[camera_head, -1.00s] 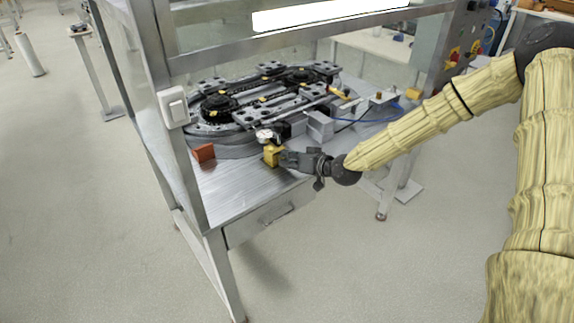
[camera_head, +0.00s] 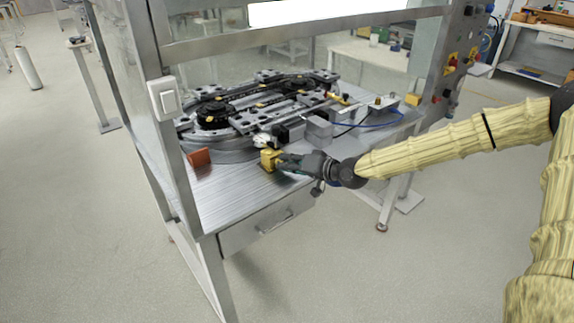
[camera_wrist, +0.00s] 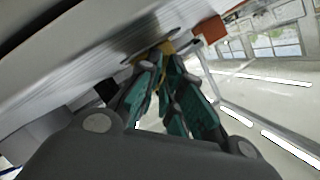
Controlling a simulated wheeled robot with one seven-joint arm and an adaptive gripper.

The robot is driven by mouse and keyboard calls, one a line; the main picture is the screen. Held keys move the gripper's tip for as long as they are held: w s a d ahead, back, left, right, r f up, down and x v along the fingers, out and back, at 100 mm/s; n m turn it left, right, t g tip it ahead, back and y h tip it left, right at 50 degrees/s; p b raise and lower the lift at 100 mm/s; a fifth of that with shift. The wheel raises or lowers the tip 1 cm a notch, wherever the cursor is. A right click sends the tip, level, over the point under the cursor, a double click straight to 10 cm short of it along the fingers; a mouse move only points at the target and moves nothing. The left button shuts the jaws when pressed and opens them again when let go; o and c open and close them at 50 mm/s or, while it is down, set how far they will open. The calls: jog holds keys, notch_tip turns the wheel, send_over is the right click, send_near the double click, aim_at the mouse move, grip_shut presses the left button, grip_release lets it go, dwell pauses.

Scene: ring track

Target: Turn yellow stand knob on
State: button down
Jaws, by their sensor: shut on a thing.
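The yellow stand (camera_head: 269,160) is a small block near the front edge of the metal table (camera_head: 233,186), with a pale round gauge (camera_head: 262,140) just behind its top. My gripper (camera_head: 283,163) reaches in from the right, with its fingertips at the stand's right side. In the wrist view my gripper's green-padded fingers (camera_wrist: 165,62) come together at the yellow stand (camera_wrist: 167,47). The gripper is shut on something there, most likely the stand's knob. The knob itself is hidden by the fingers.
An orange-red block (camera_head: 200,158) lies left of the stand. The ring track (camera_head: 215,122) fills the table behind. A grey box (camera_head: 318,129) stands behind my gripper.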

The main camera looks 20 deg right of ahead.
jog(key=c, duration=1.9)
grip_release()
jog(key=shift+o, duration=0.2)
jog(key=shift+s+d, duration=0.1)
jog(key=v, duration=1.1)
jog(key=shift+s+d+r, duration=0.2)
jog(key=shift+s, duration=0.1)
jog(key=shift+a+f, duration=0.1)
